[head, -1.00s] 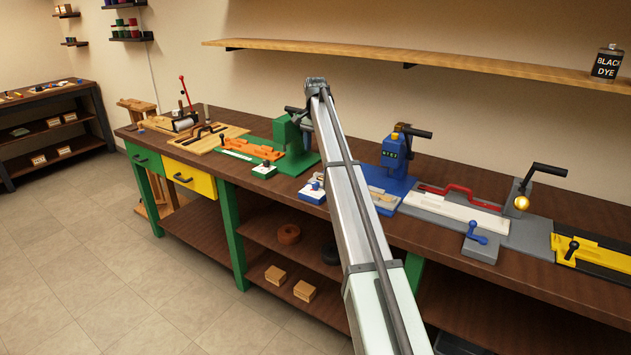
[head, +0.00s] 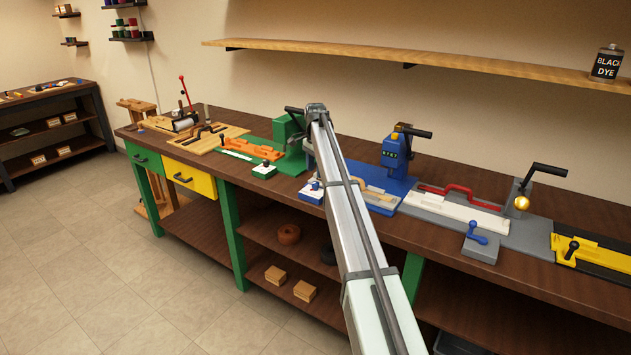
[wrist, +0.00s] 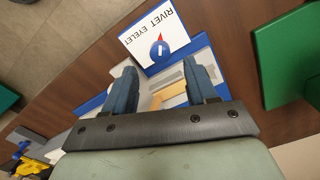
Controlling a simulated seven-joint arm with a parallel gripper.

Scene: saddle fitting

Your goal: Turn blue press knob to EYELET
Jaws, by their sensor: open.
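The blue press knob (wrist: 159,51) shows in the wrist view as a round blue knob with a white line and a small red mark. It sits on a white plate (wrist: 140,42) lettered RIVET and EYELET; I cannot tell which word it points at. My gripper (wrist: 160,73) is open, its two blue-grey fingers apart, with the knob beyond the fingertips and roughly between them in the picture. Nothing is held. In the head view the knob's box (head: 309,193) is partly behind my arm, and my gripper is hidden. The blue press (head: 395,152) stands to its right.
A green press (head: 290,133) with a green base stands left of the box. A red-handled white fixture (head: 455,207) and a grey block with a blue lever (head: 480,246) are to the right. A wooden shelf (head: 420,60) hangs above the bench.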

